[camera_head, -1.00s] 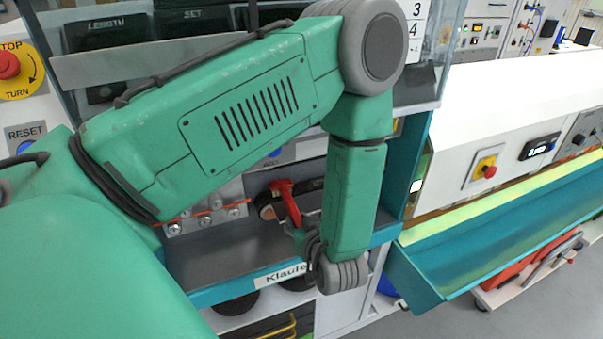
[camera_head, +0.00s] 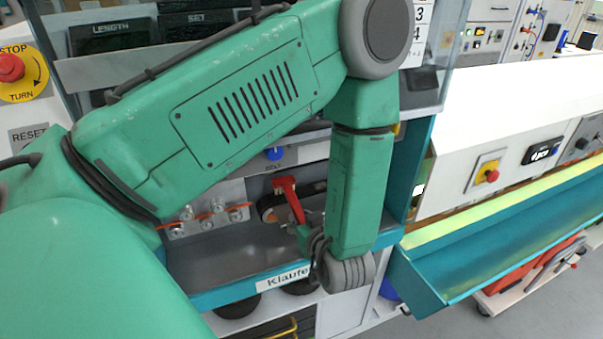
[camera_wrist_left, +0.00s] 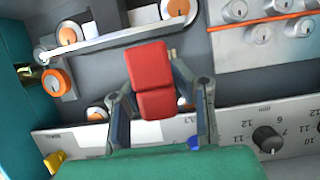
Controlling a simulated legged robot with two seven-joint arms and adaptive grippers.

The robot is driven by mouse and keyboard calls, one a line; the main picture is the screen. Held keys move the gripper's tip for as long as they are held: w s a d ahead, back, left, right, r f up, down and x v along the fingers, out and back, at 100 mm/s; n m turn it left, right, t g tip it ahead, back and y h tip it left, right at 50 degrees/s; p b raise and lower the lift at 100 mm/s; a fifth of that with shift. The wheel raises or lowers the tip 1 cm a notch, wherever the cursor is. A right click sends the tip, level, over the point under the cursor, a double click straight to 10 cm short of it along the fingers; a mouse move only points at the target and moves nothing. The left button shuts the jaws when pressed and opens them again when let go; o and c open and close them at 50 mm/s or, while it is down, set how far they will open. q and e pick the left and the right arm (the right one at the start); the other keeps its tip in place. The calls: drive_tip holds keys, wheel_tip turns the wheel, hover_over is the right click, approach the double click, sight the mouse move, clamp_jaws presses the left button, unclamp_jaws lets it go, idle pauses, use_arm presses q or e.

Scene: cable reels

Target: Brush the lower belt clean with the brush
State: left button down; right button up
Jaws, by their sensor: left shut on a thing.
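The brush shows as a red handle (camera_head: 290,199) in the head view, tilted in front of the machine's lower opening. In the left wrist view its red blocky body (camera_wrist_left: 152,80) is between the fingers of my left gripper (camera_wrist_left: 153,72), which is shut on it. In the head view this gripper (camera_head: 304,232) is partly hidden by my wrist. Dark and orange rollers (camera_head: 268,209) sit just behind the brush, probably at the lower belt; I cannot tell whether the bristles touch a belt. The bristles are hidden. My right gripper is not in view.
A grey shelf (camera_head: 215,255) with a teal front edge lies below the brush. A row of metal knobs (camera_head: 207,220) is to its left. A teal side wall (camera_head: 416,160) closes the opening on the right. A teal trough (camera_head: 500,240) extends further right.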

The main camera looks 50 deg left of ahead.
use_arm(q)
drive_tip(key=s+d, duration=0.4)
drive_tip(key=d, duration=0.6)
drive_tip(key=s+d, duration=0.4)
drive_tip(key=d, duration=0.6)
drive_tip(key=shift+s, duration=0.15)
idle(0.6)
